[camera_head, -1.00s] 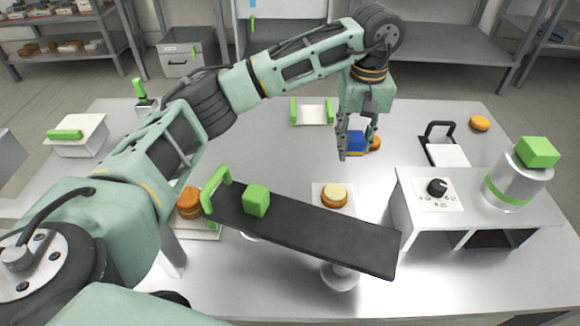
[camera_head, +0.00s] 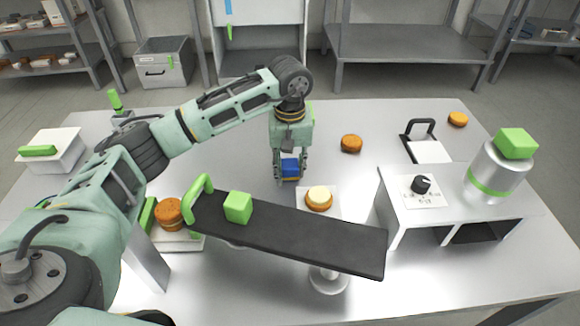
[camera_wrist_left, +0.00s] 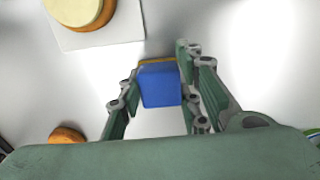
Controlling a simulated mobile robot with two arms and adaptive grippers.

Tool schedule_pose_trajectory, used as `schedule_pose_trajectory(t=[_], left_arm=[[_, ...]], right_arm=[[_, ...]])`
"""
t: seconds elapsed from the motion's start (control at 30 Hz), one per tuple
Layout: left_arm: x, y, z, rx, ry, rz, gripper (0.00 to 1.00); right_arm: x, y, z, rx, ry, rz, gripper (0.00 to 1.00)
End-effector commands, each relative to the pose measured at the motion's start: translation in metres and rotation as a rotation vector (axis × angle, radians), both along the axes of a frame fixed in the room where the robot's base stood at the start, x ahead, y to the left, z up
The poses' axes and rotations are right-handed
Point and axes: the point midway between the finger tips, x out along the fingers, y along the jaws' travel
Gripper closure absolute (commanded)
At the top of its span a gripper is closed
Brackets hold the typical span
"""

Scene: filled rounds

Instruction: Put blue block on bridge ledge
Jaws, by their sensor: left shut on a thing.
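The blue block (camera_head: 290,168) is between the fingers of my left gripper (camera_head: 290,180), which is shut on it over the middle of the table. In the left wrist view the blue block (camera_wrist_left: 160,85) fills the gap between the fingertips, with a thin orange strip along its far edge. How high it is above the table is hard to judge. A dark tilted plank (camera_head: 310,233) lies nearer, and a grey bridge-shaped stand (camera_head: 455,200) is at the right; I cannot tell which carries the bridge ledge. My right gripper is out of view.
A green cube (camera_head: 238,207) and a green handle (camera_head: 200,190) are on the plank. The stand holds a knob (camera_head: 421,184) and a canister (camera_head: 490,178) topped by a green block (camera_head: 516,143). A cream-topped round (camera_head: 319,198) is close right of the gripper; a brown bun (camera_head: 351,143) lies beyond.

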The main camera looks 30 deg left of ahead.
Motion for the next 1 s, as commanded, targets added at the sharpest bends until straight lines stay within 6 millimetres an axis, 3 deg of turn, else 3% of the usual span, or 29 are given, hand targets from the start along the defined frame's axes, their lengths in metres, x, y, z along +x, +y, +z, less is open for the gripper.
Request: schedule_pose_trajectory(t=[0.3,0.33,0.53,0.87,1.0], left_arm=[[0.000,0.000,-0.001,0.001,-0.001,0.001,0.95],[0.000,0.000,-0.001,0.001,-0.001,0.001,0.67],[0.000,0.000,-0.001,0.001,-0.001,0.001,0.49],[0.000,0.000,0.000,0.001,-0.001,0.001,0.49],[0.001,0.000,0.011,0.001,-0.003,0.001,0.49]], right_arm=[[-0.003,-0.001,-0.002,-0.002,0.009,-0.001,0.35],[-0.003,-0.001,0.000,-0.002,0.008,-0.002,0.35],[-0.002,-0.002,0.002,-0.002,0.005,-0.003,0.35],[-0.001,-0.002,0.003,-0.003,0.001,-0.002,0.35],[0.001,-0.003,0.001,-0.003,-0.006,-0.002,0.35]])
